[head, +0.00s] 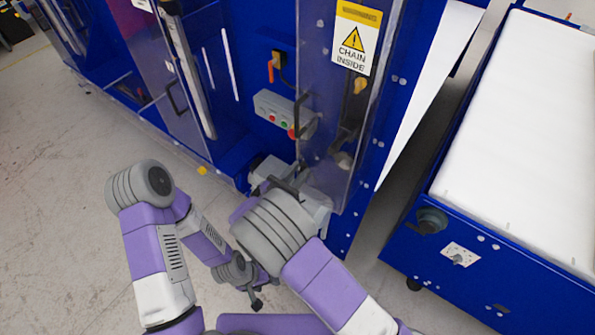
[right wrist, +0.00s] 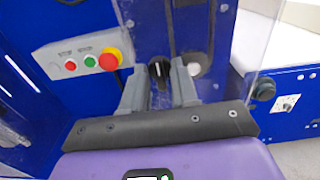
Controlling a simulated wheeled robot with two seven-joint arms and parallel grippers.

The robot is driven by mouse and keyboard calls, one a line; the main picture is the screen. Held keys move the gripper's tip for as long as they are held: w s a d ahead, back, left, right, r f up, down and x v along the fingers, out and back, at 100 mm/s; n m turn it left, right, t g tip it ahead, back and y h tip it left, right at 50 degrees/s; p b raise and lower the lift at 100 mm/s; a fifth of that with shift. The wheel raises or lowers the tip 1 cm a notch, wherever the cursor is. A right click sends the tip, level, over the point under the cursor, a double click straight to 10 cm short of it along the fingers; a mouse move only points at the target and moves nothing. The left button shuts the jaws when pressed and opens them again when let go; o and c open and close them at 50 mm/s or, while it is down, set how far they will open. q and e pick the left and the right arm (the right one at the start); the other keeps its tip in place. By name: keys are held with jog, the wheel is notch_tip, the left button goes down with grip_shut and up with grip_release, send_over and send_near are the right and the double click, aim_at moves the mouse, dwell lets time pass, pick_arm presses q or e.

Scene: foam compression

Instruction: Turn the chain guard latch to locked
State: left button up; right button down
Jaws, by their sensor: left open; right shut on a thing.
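The chain guard is a clear panel (head: 335,115) on the blue machine, with a yellow and white "CHAIN INSIDE" warning sign (head: 356,38). In the right wrist view, the latch, a small black knob with a pale line (right wrist: 159,72), sits between my right gripper's grey fingers (right wrist: 160,84), which are shut on it. In the head view, my right gripper (head: 296,183) is at the guard's lower left edge and hides the latch. The pale line looks close to upright. My left gripper (head: 254,298) is low in the head view, open and empty, away from the guard.
A grey control box (head: 281,113) with red and green buttons is left of the guard; its red stop button (right wrist: 109,60) is near my right gripper. A blue machine with a white top (head: 515,140) stands right. Grey floor (head: 60,200) is open at left.

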aim_at(307, 140)
jog(key=c, duration=1.2)
grip_release()
notch_tip(307, 140, up, 10)
jog(key=shift+p, duration=0.45)
